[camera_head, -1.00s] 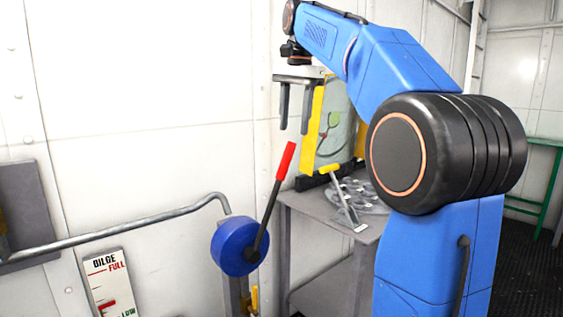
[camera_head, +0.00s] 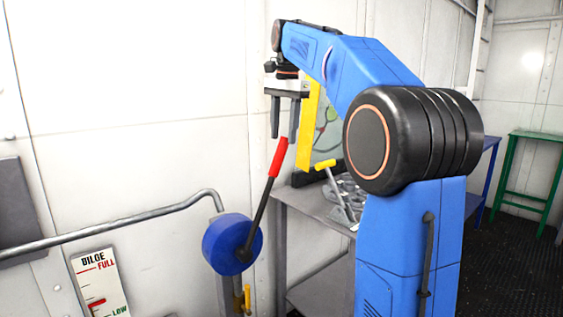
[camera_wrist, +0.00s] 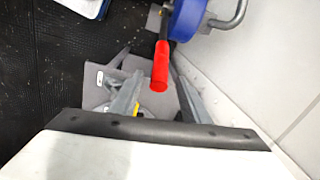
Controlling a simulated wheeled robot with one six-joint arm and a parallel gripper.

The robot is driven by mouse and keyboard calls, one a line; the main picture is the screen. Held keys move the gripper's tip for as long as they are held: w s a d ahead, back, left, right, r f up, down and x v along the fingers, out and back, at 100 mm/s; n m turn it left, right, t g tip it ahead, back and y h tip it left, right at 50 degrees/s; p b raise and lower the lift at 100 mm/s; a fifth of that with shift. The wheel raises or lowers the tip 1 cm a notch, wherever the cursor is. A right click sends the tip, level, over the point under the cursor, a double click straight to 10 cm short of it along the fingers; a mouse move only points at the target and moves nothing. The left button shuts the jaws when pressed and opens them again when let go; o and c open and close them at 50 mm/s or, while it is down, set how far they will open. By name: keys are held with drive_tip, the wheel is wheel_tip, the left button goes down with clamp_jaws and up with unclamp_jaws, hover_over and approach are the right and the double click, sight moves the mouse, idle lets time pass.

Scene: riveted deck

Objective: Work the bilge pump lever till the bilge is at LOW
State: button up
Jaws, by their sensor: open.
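The bilge pump is a blue round housing (camera_head: 228,244) on a post, with a dark lever ending in a red grip (camera_head: 278,158). The lever stands up, tilted a little right. My gripper (camera_head: 284,139) is open and points down, its fingertips at about the height of the grip's top. In the wrist view the red grip (camera_wrist: 160,66) shows between the spread fingers (camera_wrist: 158,95); I cannot tell whether they touch it. The bilge gauge (camera_head: 102,282) has FULL at the top and LOW near the bottom; its red marker (camera_head: 97,302) is between them, nearer LOW.
A grey pipe (camera_head: 120,228) runs along the white wall to the pump. A grey table (camera_head: 310,205) behind the lever holds a yellow-handled tool (camera_head: 336,182) and grey parts. A yellow-edged panel (camera_head: 310,125) stands behind the gripper. A green stand (camera_head: 530,180) is at right.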

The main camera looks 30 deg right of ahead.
sight(281, 160)
drive_tip(key=f, duration=0.9)
drive_tip(key=shift+w+a+f, duration=0.15)
drive_tip(key=shift+w, duration=0.15)
drive_tip(key=shift+c, duration=0.4)
clamp_jaws()
